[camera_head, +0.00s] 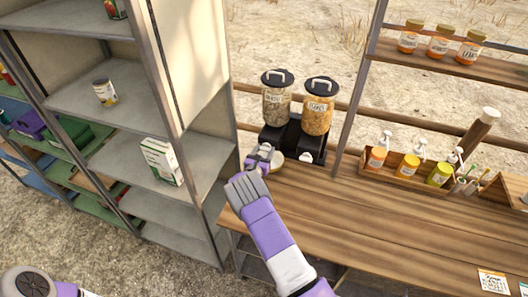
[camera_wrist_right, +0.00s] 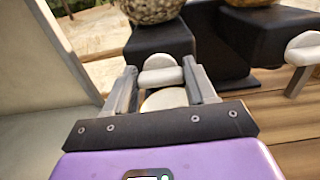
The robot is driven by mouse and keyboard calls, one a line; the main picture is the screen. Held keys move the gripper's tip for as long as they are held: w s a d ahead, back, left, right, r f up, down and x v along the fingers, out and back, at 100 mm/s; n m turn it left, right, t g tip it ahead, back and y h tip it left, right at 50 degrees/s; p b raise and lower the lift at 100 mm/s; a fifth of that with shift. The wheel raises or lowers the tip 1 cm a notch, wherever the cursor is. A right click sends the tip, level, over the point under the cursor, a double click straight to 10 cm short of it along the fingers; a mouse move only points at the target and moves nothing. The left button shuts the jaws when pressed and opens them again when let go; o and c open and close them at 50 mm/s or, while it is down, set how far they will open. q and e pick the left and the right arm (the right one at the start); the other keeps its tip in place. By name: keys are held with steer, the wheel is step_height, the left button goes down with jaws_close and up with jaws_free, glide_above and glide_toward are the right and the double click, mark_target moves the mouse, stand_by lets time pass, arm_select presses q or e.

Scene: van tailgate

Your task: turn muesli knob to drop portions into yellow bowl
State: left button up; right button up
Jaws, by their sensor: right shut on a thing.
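The muesli dispenser (camera_head: 275,104) is the left one of two clear jars with black lids on a black stand at the back of the wooden counter. Its white knob (camera_wrist_right: 160,76) sits between the fingers of my right gripper (camera_wrist_right: 162,84), which is shut on it. A pale, cream-yellow round thing, apparently the bowl (camera_head: 277,160), is under the dispenser. It also shows partly behind the fingers in the wrist view (camera_wrist_right: 164,99); its contents cannot be made out.
The second dispenser (camera_head: 318,108) stands to the right, with its own white knob (camera_wrist_right: 303,47). A metal shelf unit (camera_head: 203,150) rises close on the left. A wooden box of pump bottles (camera_head: 408,176) is at the right.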

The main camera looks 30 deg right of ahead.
steer(key=shift+f+m+b, duration=0.1)
steer(key=shift+m+b, duration=0.7)
steer(key=shift+b, duration=0.35)
steer(key=shift+s+d+f+m+b, duration=0.1)
steer(key=shift+m+b, duration=3.95)
steer(key=shift+b, duration=3.25)
steer(key=shift+s+f+m+b, duration=0.1)
steer(key=shift+m+b, duration=3.95)
steer(key=shift+b, duration=3.25)
steer(key=o, duration=1)
steer(key=shift+r, duration=0.1)
steer(key=shift+o, duration=0.2)
steer(key=v, duration=0.7)
steer(key=shift+s+p, duration=0.2)
steer(key=shift+p, duration=0.15)
